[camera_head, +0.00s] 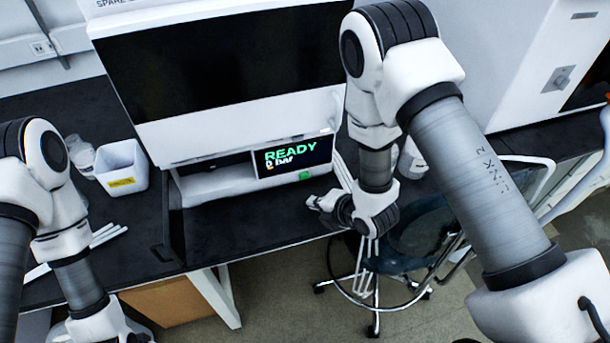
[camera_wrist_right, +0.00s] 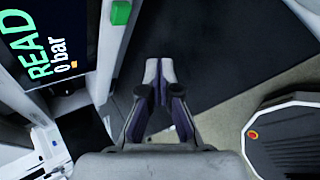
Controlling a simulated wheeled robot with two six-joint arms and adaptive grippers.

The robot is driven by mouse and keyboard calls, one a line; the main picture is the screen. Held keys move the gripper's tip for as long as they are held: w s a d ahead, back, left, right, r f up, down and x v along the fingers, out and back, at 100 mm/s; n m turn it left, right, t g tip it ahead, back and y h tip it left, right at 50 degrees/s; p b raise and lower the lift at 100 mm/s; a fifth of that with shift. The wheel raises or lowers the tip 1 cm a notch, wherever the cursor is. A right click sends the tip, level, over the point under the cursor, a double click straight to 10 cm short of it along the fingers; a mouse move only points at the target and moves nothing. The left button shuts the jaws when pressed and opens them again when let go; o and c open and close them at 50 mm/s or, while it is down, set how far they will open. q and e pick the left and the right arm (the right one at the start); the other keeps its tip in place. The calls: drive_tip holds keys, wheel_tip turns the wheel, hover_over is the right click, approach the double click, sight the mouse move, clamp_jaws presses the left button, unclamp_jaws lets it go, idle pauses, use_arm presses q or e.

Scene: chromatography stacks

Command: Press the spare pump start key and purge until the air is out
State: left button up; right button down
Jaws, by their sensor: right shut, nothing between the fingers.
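The spare stack (camera_head: 205,20) stands on the black bench, with part of a "SPARE" label at its top edge. Its lit display (camera_head: 292,156) reads "READY" in green with "0 bar" under it; it also shows in the right wrist view (camera_wrist_right: 45,50). The green start key (camera_head: 305,175) sits below the display, and in the right wrist view (camera_wrist_right: 121,13) it is at the top, beyond the fingertips and to their left. My right gripper (camera_head: 318,203) is shut and empty, apart from the key, and its fingers show in the wrist view (camera_wrist_right: 158,70). My left gripper is below the frame.
A white bin (camera_head: 122,168) with a yellow label and clear bottles (camera_head: 80,155) stand on the bench at left. White sticks (camera_head: 105,235) lie nearer. A stool (camera_head: 415,245) stands below the bench at right. The black bench top (camera_head: 245,220) before the stack is clear.

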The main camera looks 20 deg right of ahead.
sight(304, 176)
drive_tip(key=shift+w, duration=2.4)
drive_tip(key=shift+w, duration=0.1)
drive_tip(key=shift+w+b, duration=0.35)
drive_tip(key=shift+w, duration=0.5)
drive_tip(key=shift+s, duration=0.95)
